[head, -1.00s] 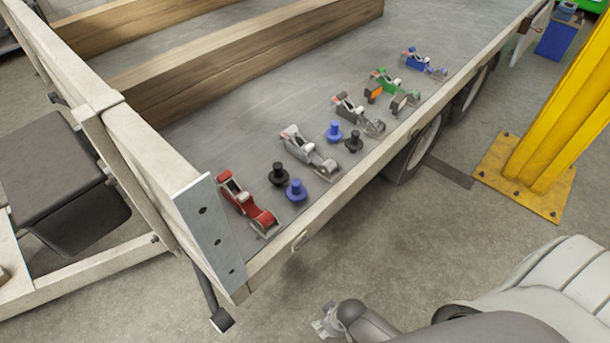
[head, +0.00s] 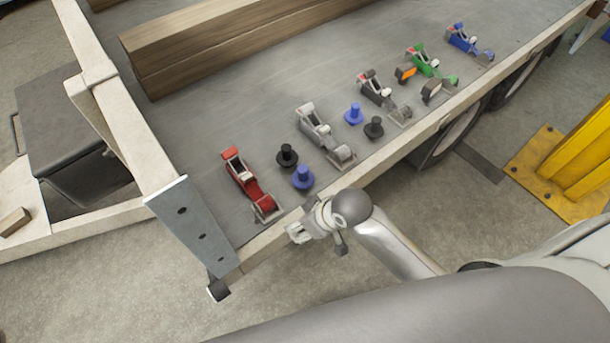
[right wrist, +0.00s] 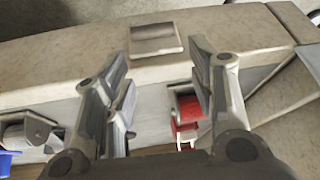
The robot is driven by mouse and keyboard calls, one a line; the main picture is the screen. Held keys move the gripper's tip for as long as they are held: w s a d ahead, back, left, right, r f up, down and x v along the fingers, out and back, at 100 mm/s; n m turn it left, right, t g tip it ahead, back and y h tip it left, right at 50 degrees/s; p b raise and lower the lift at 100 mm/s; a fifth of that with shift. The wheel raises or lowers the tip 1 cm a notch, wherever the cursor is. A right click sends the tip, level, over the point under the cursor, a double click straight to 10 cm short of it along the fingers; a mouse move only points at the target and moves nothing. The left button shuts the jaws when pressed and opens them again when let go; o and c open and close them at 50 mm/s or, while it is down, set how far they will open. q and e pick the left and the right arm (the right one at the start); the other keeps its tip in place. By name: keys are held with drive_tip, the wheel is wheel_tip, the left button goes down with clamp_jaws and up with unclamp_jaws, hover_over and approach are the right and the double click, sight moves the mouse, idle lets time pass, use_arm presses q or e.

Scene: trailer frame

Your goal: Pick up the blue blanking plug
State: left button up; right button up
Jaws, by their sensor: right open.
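Two blue blanking plugs stand upright on the trailer bed. The nearer blue plug (head: 303,178) is between the red latch clamp and the light grey one, close to the side rail. The farther blue plug (head: 354,114) is beyond the light grey clamp. My right gripper (head: 298,231) is empty over the rail's outer edge, below the nearer plug in the picture and apart from it. In the right wrist view its fingers (right wrist: 160,65) are spread open. A blue piece (right wrist: 7,160) shows at that view's left edge; I cannot tell which plug it is. My left gripper is out of view.
Black plugs (head: 287,156) (head: 373,128) stand beside the blue ones. The red clamp (head: 249,187), light grey clamp (head: 322,134), dark clamp (head: 380,95), green clamp (head: 430,65) and blue clamp (head: 468,42) line the side rail (head: 420,130). Timber (head: 220,45) lies behind; bare bed lies between.

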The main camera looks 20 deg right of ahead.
drive_tip(key=shift+n+y, duration=0.3)
drive_tip(key=shift+n, duration=0.6)
drive_tip(key=w+a+r, duration=0.2)
drive_tip(key=w+r, duration=0.1)
drive_tip(key=shift+a+r, duration=0.1)
drive_tip(key=shift+a, duration=0.15)
drive_tip(key=w+r+n, duration=0.2)
drive_tip(key=w+r, duration=0.1)
drive_tip(key=r, duration=0.1)
drive_tip(key=n+g+h, duration=0.1)
drive_tip(key=n+g, duration=0.1)
approach(303, 169)
drive_tip(key=shift+h, duration=0.3)
drive_tip(key=p+x, duration=0.1)
drive_tip(key=x, duration=0.9)
drive_tip(key=shift+w+a+f, duration=0.1)
drive_tip(key=shift+a+f, duration=0.05)
drive_tip(key=shift+a, duration=0.1)
clamp_jaws()
